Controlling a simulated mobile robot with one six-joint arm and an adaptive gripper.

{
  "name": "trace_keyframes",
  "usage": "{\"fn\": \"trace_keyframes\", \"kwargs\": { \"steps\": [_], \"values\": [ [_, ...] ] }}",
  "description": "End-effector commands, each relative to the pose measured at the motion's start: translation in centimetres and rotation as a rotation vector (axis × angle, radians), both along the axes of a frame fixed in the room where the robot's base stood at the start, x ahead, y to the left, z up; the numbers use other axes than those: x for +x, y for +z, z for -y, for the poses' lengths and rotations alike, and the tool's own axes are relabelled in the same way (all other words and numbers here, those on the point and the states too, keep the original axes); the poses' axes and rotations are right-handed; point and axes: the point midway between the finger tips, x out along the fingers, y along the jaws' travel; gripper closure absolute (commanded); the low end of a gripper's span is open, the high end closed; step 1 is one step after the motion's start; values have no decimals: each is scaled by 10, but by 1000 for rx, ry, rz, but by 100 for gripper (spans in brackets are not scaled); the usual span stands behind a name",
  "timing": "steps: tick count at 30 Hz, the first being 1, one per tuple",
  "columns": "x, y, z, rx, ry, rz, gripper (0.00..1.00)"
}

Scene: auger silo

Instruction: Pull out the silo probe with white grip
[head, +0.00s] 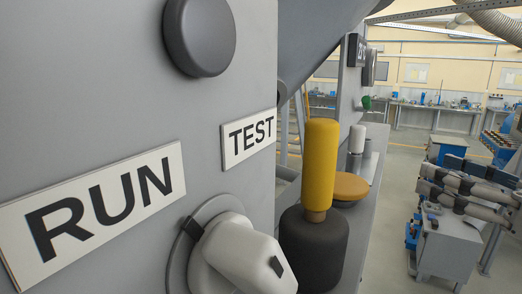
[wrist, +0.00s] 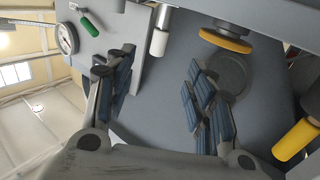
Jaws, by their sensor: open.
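The silo probe with the white grip (head: 357,138) stands upright on a grey ledge in the head view, behind a larger yellow grip. In the wrist view the white grip (wrist: 158,43) shows at upper middle, hanging down in this turned picture below a thin grey rod. My gripper (wrist: 158,68) is open, with dark blue padded fingers on either side of the picture's middle. The white grip appears just beyond the fingertips, between their lines, nearer the left finger. Nothing is between the fingers.
A yellow grip (head: 320,165) with a dark base stands near the white grip, beside a yellow disc (head: 350,186). The wrist view also shows a green handle (wrist: 90,25) and a gauge (wrist: 66,38). A panel with RUN and TEST labels (head: 249,135) fills the head view's left.

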Motion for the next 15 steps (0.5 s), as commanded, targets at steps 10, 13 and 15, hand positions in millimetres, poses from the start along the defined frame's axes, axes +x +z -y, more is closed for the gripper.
{"fn": "trace_keyframes", "kwargs": {
  "steps": [10,13,15],
  "values": [
    [27,2,-13,2,6,-1,50],
    [45,2,-21,1,8,-2,50],
    [58,2,-27,2,8,-2,50]
  ]
}}
